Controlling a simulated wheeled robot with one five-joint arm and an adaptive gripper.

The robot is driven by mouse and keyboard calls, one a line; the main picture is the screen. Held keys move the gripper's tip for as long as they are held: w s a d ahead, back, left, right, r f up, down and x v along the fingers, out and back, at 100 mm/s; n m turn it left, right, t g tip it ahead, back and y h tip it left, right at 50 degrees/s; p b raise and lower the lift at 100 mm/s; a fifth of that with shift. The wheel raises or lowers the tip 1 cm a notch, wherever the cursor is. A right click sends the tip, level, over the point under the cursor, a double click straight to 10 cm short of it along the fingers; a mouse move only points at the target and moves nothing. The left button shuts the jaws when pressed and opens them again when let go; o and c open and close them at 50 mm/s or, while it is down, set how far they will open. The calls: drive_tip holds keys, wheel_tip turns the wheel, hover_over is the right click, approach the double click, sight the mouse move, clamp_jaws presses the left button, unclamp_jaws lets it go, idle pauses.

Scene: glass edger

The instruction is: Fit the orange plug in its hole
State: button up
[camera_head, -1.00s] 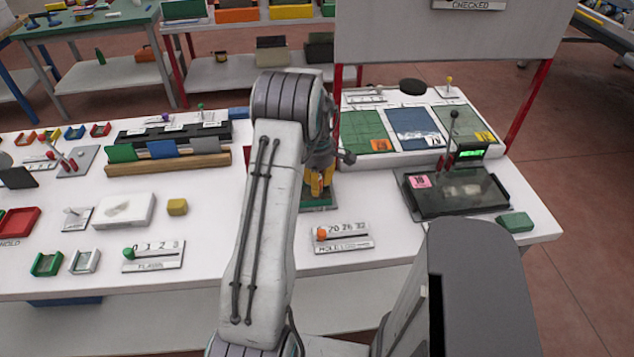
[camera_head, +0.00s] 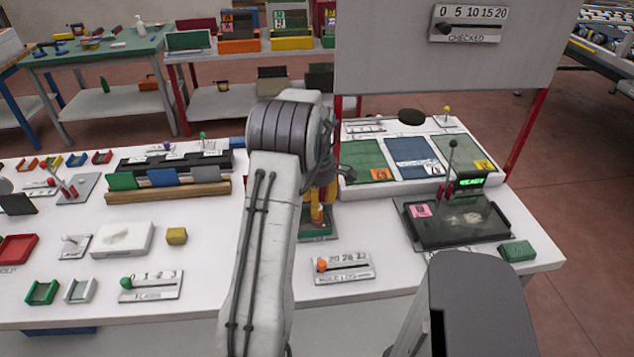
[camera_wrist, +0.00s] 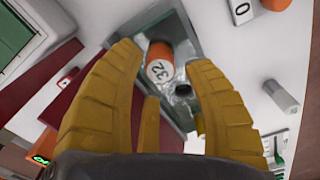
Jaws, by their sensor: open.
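The orange plug (camera_wrist: 160,55) is a short cylinder with a pale end marked 32, seen in the wrist view between my gripper's fingers. It is at a grey-rimmed tray (camera_wrist: 197,42) with a glassy, shiny inside. A dark round spot (camera_wrist: 200,124) shows beside the right finger; I cannot tell if it is the hole. My gripper (camera_wrist: 165,75) has yellow ribbed fingers spread apart on either side of the plug, with no clear contact. In the head view my gripper (camera_head: 320,203) points down over the green-floored tray (camera_head: 318,237), partly behind my arm.
A hole log plate (camera_head: 342,269) with an orange knob is in front of the tray. A dark glass-topped device (camera_head: 455,222) with a lever stands to the right, beside a green block (camera_head: 517,251). A yellow block (camera_head: 176,236) is left.

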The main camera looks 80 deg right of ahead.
wheel_tip(320, 180, up, 8)
drive_tip(key=shift+f, duration=0.1)
idle(0.4)
drive_tip(key=w+a+r+t+h, duration=0.1)
drive_tip(key=w+a+r, duration=0.4)
drive_tip(key=w+a, duration=0.55)
drive_tip(key=w+a+r, duration=0.4)
drive_tip(key=w+a, duration=0.6)
drive_tip(key=w, duration=0.2)
drive_tip(key=a+r+t, duration=0.1)
drive_tip(key=a+t, duration=0.1)
drive_tip(key=a, duration=1.5)
drive_tip(key=s+a+f, duration=0.1)
drive_tip(key=s+a, duration=0.1)
drive_tip(key=a, duration=0.3)
drive_tip(key=s+a+f+t+y, duration=0.1)
drive_tip(key=s+a+f, duration=0.1)
drive_tip(key=a, duration=0.4)
drive_tip(key=shift+s+m, duration=0.4)
drive_tip(key=shift+s, duration=0.35)
